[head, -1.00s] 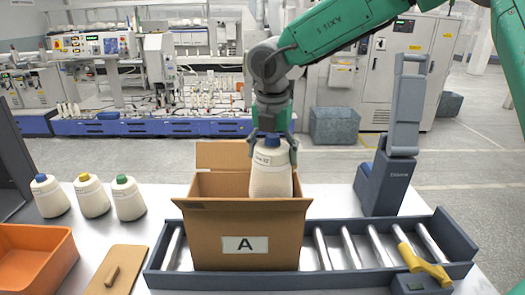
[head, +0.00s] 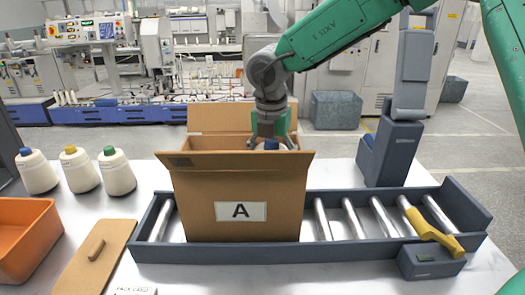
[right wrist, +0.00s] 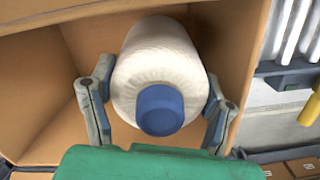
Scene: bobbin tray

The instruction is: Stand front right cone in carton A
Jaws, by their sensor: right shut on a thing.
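Carton A (head: 238,185) is an open brown box with an "A" label, standing on the roller conveyor. My right gripper (head: 271,139) reaches down into its right part from above. It is shut on a white yarn cone with a blue top (head: 271,145); in the head view the carton's front wall hides the rest of the cone. In the right wrist view the cone (right wrist: 160,55) stands between the two fingers, inside the carton walls. Whether its base touches the carton floor is hidden. My left gripper is not in view.
Three cones with blue, yellow and green tops (head: 80,170) stand on the table at left. An orange bin (head: 25,235) and a brown board with a handle (head: 92,262) lie in front. A yellow tool (head: 430,225) rests on the conveyor's (head: 340,247) right end, before a grey post (head: 395,140).

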